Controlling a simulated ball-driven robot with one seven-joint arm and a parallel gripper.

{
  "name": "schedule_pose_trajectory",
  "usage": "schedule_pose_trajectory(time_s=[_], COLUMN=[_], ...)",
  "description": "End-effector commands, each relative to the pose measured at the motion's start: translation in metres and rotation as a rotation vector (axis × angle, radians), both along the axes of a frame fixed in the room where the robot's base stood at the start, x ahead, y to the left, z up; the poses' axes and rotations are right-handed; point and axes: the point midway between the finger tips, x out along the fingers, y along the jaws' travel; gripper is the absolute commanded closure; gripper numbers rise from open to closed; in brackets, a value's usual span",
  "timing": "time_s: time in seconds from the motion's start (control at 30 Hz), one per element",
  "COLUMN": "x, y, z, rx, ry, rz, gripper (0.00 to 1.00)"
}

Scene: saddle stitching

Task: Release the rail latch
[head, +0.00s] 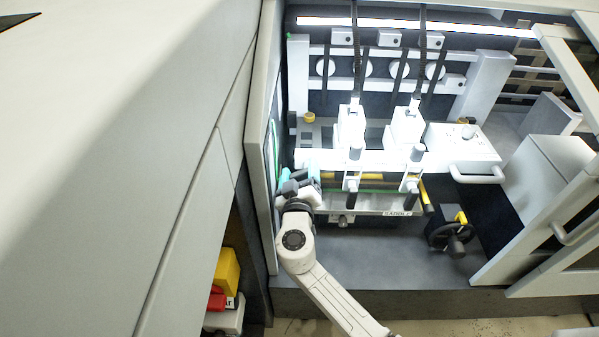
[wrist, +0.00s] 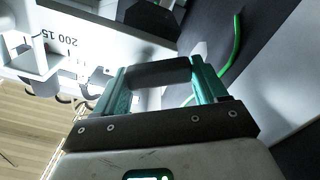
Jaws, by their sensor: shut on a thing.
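In the wrist view, my gripper (wrist: 160,75) has its two teal fingers closed on the ends of a dark, rounded handle (wrist: 158,73). It appears to be the rail latch's grip, but I cannot tell for sure. The handle lies across between the fingers, beside a white plate (wrist: 75,38) with scale numbers on it. In the head view, my gripper (head: 305,177) is at the left end of the saddle rail (head: 365,208), low inside the machine. My wrist hides most of the handle there, and whether the latch is engaged does not show.
Two white stitching heads (head: 350,125) (head: 407,125) stand over the rail. A black handwheel (head: 452,236) is at the right. The machine's side panel (head: 258,150) stands close left of my gripper. In the wrist view, a green cable (wrist: 236,45) runs at the right.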

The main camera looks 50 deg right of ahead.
Motion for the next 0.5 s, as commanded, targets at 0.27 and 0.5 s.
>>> schedule_pose_trajectory(time_s=[0.27,0.5], x=[0.0,-0.0005], y=[0.0004,0.0], z=[-0.0026,-0.007], rx=[-0.025,-0.113], ry=[0.033,0.145], rz=[0.001,0.001], gripper=[0.59,0.59])
